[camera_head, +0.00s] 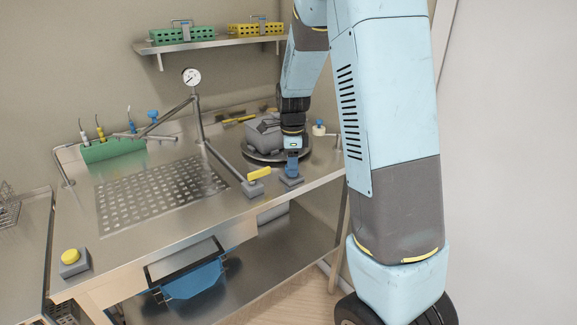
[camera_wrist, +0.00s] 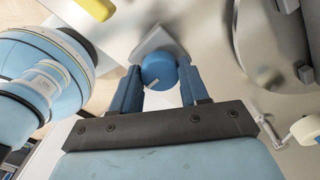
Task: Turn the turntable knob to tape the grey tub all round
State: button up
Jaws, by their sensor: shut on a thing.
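My gripper (camera_head: 292,160) points down at the front edge of the steel bench, in front of the turntable. In the wrist view its two blue fingers stand on either side of a round blue knob (camera_wrist: 158,72), and it is shut on that knob. The knob sits on a small grey base (camera_head: 291,181). The grey tub (camera_head: 259,132) stands on the dark round turntable (camera_head: 251,157), partly hidden behind my arm. The turntable also shows in the wrist view (camera_wrist: 262,50). A pale tape roll (camera_wrist: 306,130) stands beside the turntable; in the head view it has a blue top (camera_head: 319,128).
A yellow-handled lever (camera_head: 259,173) stands just left of the knob. A pipe with a gauge (camera_head: 191,77) rises behind the perforated plate (camera_head: 160,193). A green rack (camera_head: 112,150) holds probes. A yellow button (camera_head: 71,257) is at front left. A shelf (camera_head: 205,43) hangs above.

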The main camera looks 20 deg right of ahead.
jog(key=shift+s+a+f, duration=0.15)
jog(key=shift+s+f, duration=0.05)
jog(key=shift+s, duration=0.1)
jog(key=o, duration=0.9)
jog(key=shift+o, duration=0.8)
jog(key=shift+w+r, duration=0.1)
jog(key=shift+r, duration=0.05)
jog(key=shift+r, duration=0.1)
notch_tip(320, 180, up, 14)
jog(key=shift+f, duration=0.25)
